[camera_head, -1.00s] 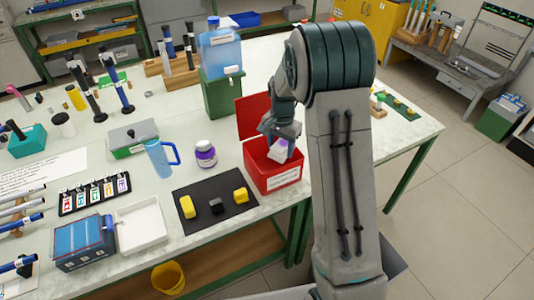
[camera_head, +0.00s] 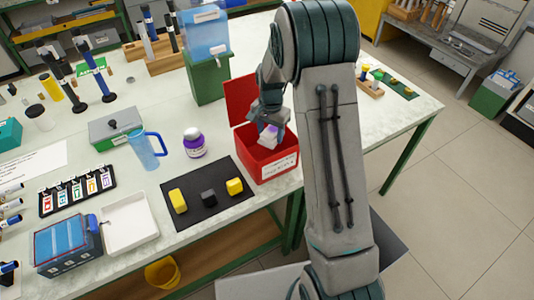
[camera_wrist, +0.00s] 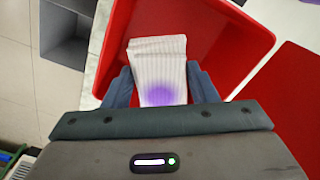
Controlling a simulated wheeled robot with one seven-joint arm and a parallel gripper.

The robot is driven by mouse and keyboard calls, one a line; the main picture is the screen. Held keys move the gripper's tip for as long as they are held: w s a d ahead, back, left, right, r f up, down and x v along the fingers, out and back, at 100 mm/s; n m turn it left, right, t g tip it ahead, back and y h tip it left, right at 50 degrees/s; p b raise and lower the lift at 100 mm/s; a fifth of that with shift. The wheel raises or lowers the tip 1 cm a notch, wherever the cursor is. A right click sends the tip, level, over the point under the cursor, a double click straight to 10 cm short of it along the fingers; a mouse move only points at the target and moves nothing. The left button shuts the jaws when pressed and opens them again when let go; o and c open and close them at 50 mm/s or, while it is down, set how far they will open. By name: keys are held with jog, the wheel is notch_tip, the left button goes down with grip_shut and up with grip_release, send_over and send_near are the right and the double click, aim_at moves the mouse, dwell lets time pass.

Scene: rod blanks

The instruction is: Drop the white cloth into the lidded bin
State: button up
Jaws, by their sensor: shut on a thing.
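The white cloth (camera_wrist: 158,65) is a folded, ribbed white piece with a purple patch. It also shows in the head view (camera_head: 268,136). My gripper (camera_wrist: 162,88) is shut on it, with one finger on each side. The lidded bin (camera_head: 266,163) is a red box with a white label on its front, and its red lid (camera_head: 241,100) stands open at the back left. In the wrist view the bin's red interior (camera_wrist: 217,40) lies beneath the cloth. The gripper holds the cloth over the bin's opening; whether it touches the inside I cannot tell.
A black mat (camera_head: 208,194) with yellow and dark blocks lies left of the bin. A purple-and-white jar (camera_head: 194,143) and a blue mug (camera_head: 146,150) stand nearby. A green box (camera_head: 208,78) bearing a blue container stands behind the bin.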

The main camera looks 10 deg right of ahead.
jog(key=shift+f, duration=0.1)
jog(key=o, duration=1)
notch_tip(320, 180, up, 14)
jog(key=shift+f+b, duration=0.1)
jog(key=shift+b, duration=0.95)
jog(key=s+r+n+t, duration=0.1)
jog(key=s+n, duration=0.2)
jog(key=s, duration=0.6)
jog(key=s+r+n+t, duration=0.1)
jog(key=s+n, duration=0.1)
jog(key=s, duration=0.7)
jog(key=s+r+n+t, duration=0.1)
jog(key=s+n, duration=0.2)
jog(key=s, duration=0.6)
jog(key=shift+s+d+n, duration=0.15)
jog(key=shift+s+n, duration=0.15)
jog(key=shift+s, duration=0.05)
